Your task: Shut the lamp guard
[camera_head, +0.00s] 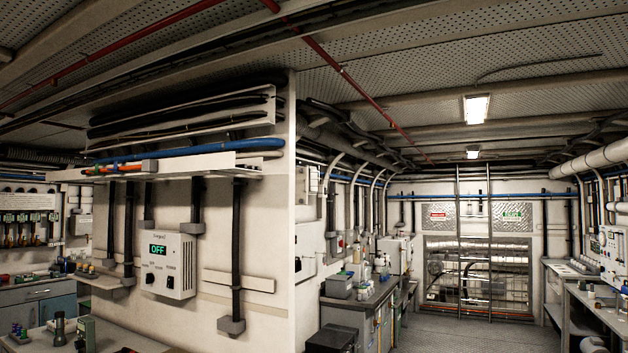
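I cannot make out a lamp guard for certain. A bright rectangular ceiling lamp (476,109) is lit at the upper right, and a smaller lit lamp (472,155) shows farther back. I cannot tell whether either has a hinged guard. Neither of my grippers can be made out in the head view.
A white control box (168,265) reading OFF hangs on the near left wall. Benches with lab items stand at the left (38,292), middle (372,296) and right (597,305). A floor aisle (470,334) runs to a far opening with a ladder (474,235) before it.

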